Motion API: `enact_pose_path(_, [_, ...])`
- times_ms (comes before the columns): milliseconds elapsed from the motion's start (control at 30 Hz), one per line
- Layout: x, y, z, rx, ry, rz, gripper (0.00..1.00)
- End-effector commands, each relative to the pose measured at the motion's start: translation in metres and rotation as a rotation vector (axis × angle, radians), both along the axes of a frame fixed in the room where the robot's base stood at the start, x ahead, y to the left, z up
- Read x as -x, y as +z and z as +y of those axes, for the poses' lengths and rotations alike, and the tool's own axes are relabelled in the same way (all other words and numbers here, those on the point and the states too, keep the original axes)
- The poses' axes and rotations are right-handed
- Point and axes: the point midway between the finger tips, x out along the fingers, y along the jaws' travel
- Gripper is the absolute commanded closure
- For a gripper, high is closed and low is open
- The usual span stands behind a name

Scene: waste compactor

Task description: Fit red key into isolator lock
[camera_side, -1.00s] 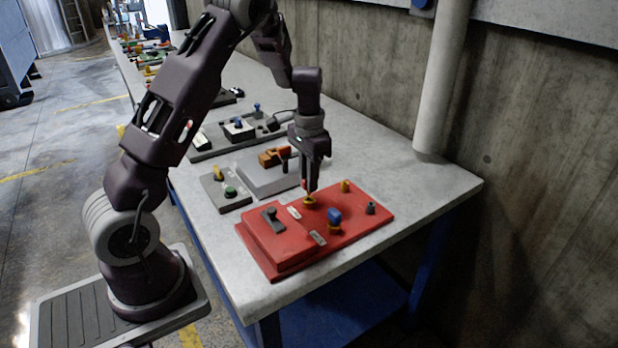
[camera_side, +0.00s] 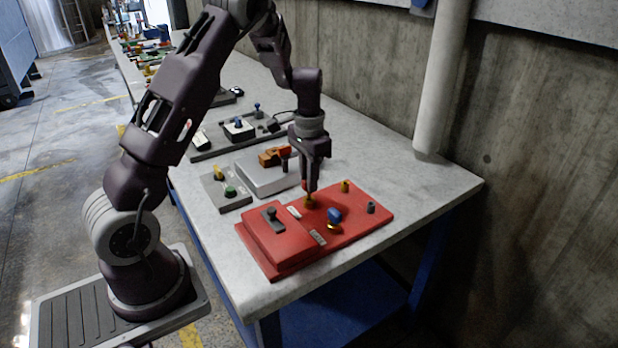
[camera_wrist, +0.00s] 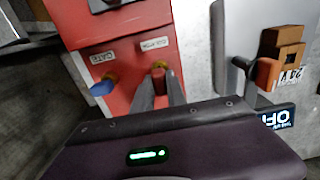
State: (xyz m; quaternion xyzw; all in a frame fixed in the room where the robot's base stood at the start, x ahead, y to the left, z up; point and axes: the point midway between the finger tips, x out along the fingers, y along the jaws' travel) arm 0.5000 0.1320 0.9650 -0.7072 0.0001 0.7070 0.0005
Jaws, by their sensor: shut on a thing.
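A red panel (camera_side: 280,247) lies on the bench, with brass-yellow locks on it. My gripper (camera_side: 309,194) points straight down over the isolator lock (camera_side: 310,203), its fingertips right at the lock. In the wrist view the isolator lock (camera_wrist: 160,66) sits just beyond my fingertips, below a small white label. My gripper is shut on the red key (camera_side: 304,186); only a speck of red shows beside the fingers. The fingers hide most of the key, so I cannot tell how deep it sits in the lock.
A blue key (camera_side: 335,214) stands in another lock close to the right of my gripper; it also shows in the wrist view (camera_wrist: 103,87). A grey box (camera_side: 268,178) with an orange-brown handle is at the left.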

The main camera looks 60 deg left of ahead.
Motion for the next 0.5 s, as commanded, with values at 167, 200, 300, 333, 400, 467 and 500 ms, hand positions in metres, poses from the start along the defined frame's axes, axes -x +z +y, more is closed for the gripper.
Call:
enact_pose_path(167, [0.0003,-0.0037,-0.0001,0.001,0.0,0.001,1.0])
enact_pose_path(200, [0.0003,-0.0044,-0.0001,0.001,0.001,0.001,1.0])
enact_pose_path(300, [0.0002,-0.0065,0.0,0.0,0.001,0.001,1.0])
enact_pose_path(333, [0.0002,-0.0071,0.0,0.0,0.001,0.001,1.0])
enact_pose_path(400, [0.0002,-0.0086,0.0001,0.0,0.001,0.0,1.0])
enact_pose_path(467, [0.0002,-0.0098,0.0,0.0,0.001,0.0,1.0])
enact_pose_path(500, [0.0002,-0.0106,-0.0001,0.001,0.001,0.001,1.0])
